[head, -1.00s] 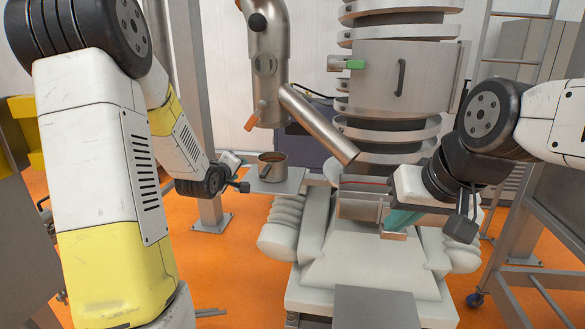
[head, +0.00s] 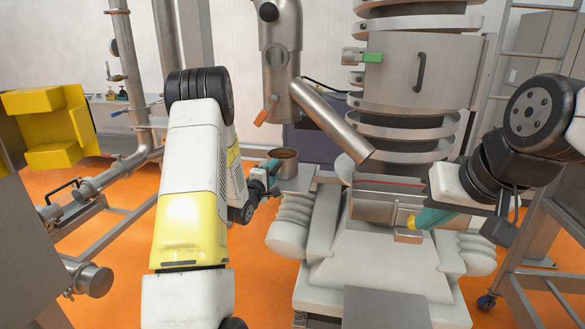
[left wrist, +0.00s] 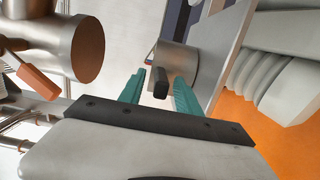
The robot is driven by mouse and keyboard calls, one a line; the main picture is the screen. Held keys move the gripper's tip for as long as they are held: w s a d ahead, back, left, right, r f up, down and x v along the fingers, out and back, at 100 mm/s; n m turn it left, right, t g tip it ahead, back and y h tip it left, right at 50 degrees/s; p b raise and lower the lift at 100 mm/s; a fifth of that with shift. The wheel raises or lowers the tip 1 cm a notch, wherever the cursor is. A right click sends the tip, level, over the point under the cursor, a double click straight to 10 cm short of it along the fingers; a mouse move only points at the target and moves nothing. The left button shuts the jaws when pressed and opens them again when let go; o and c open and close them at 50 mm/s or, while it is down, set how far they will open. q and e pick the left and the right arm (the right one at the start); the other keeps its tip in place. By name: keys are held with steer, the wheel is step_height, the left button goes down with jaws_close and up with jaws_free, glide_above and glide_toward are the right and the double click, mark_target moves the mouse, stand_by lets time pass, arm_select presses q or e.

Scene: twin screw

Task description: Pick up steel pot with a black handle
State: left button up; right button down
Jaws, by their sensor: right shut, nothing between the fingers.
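The steel pot (head: 284,160) stands on a small flat shelf (head: 299,178) left of the big machine, brownish inside. In the left wrist view the pot (left wrist: 180,62) shows its black handle (left wrist: 161,84) pointing toward my left gripper. My left gripper (head: 271,167) is at the pot's left side in the head view. In the left wrist view its teal fingers (left wrist: 158,80) are spread, one on each side of the handle, with gaps visible. My right gripper (head: 421,220) is shut and empty, low in front of the machine, near a small metal block.
A slanted steel pipe (head: 335,122) comes down right of the pot. The ringed steel machine (head: 408,75) stands behind. Yellow bins (head: 45,125) are at the far left. Steel pipework (head: 110,178) and orange floor lie left of my left arm.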

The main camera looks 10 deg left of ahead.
mark_target(286, 168)
arm_select(q)
steer(key=shift+w+d, duration=0.15)
steer(key=shift+w, duration=1)
jaws_close()
stand_by(0.5)
